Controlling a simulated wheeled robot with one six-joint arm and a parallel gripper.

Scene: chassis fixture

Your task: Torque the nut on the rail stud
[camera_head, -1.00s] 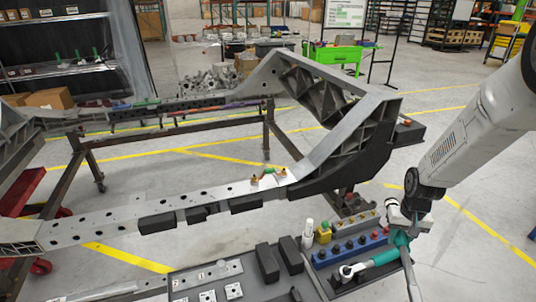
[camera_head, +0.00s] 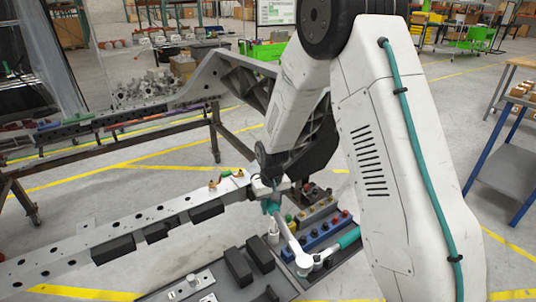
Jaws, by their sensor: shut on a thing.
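My gripper (camera_head: 270,196) is shut on the teal handle of a wrench (camera_head: 288,234). The wrench's pale shaft slants down and right, with its ringed head (camera_head: 303,261) low over the tray. A second teal-handled wrench (camera_head: 346,238) lies in the tray just right of that head. The chassis rail (camera_head: 110,236) runs from lower left to the middle.
My arm covers the right middle. A blue-legged table (camera_head: 490,160) stands at far right.

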